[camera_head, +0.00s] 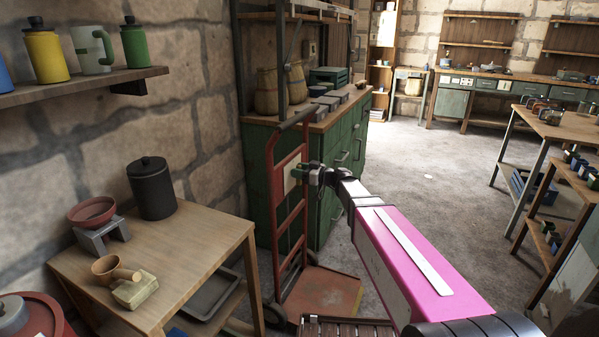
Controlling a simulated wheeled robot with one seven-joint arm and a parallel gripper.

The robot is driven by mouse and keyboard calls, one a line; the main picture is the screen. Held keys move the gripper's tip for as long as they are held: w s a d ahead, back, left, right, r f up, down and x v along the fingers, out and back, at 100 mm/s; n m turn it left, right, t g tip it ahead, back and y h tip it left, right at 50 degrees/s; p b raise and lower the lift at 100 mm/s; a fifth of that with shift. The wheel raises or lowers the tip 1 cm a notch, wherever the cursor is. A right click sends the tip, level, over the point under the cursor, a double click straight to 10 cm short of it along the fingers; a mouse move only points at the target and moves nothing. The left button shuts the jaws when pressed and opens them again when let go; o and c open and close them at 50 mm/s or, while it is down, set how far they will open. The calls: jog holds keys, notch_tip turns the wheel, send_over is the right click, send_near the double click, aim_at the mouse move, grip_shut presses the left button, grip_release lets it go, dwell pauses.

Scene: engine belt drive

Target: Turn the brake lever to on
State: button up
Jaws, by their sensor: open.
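My gripper (308,176) is at the end of my pink arm, near the middle of the view. It is open, and its fingers are small and dark here. It appears in front of a cream plate (290,180) on the upright red hand truck (276,205). I cannot tell whether the fingers touch the plate. I cannot make out a brake lever; it may be hidden behind the gripper or too small to tell.
A wooden table (215,232) with a black canister (151,188) stands at the left. A green cabinet (345,165) is behind the hand truck. Workbenches (545,125) line the right.

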grip_shut()
jog(key=shift+m, duration=0.3)
jog(key=m, duration=0.4)
jog(key=shift+w+d+f, duration=0.1)
jog(key=shift+w+d, duration=0.05)
jog(key=shift+w, duration=0.2)
jog(key=shift+w+d+f+m, duration=0.1)
jog(key=shift+w+f+m, duration=0.2)
jog(key=shift+m, duration=1.95)
jog(key=shift+w+d+f+m, duration=0.1)
jog(key=shift+f+m, duration=0.3)
jog(key=shift+m, duration=1.8)
jog(key=shift+w+f+m, duration=0.15)
jog(key=shift+f+m, duration=0.2)
jog(key=shift+m, duration=1.9)
